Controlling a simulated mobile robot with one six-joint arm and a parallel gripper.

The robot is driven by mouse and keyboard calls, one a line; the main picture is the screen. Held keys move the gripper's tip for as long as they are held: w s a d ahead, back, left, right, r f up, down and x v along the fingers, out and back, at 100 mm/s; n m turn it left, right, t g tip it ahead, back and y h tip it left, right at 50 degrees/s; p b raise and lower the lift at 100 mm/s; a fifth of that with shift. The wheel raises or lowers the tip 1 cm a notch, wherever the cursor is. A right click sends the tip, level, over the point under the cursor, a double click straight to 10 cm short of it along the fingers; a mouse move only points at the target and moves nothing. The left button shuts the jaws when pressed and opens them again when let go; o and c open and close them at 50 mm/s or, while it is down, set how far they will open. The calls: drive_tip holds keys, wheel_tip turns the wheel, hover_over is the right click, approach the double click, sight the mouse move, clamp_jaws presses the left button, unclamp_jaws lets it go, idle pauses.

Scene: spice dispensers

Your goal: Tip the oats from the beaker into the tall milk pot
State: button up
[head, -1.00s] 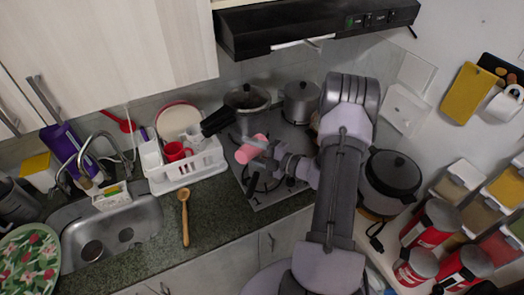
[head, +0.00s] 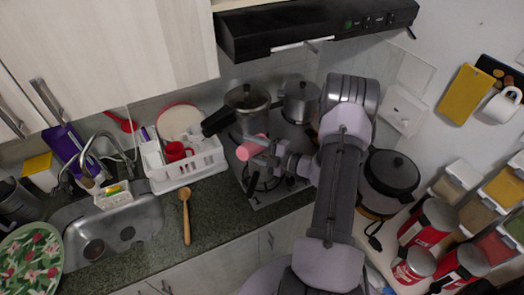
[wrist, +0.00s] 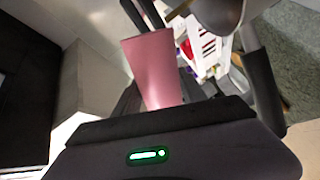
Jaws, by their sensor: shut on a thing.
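My gripper (head: 265,149) is shut on a pink beaker (head: 252,148), which it holds over the stove area, in front of the pots. In the head view the beaker looks tilted, lying toward the lower left. It also shows in the wrist view (wrist: 153,65), where its outer wall faces the camera. No oats are visible; its inside is hidden. A metal pot with a lid and black handle (head: 245,120) stands at the back left of the stove. A second lidded metal pot (head: 300,102) stands to its right. I cannot tell which is the tall milk pot.
A white dish rack (head: 190,170) with a red mug stands left of the stove. A wooden spoon (head: 185,215) lies on the counter. A black-lidded cooker (head: 390,178) stands right of my arm. The range hood (head: 310,25) hangs above.

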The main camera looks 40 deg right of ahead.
drive_tip(key=shift+w+d+r+m+p, duration=0.15)
drive_tip(key=shift+d+r+m+p, duration=0.35)
drive_tip(key=shift+m+p, duration=0.45)
idle(0.7)
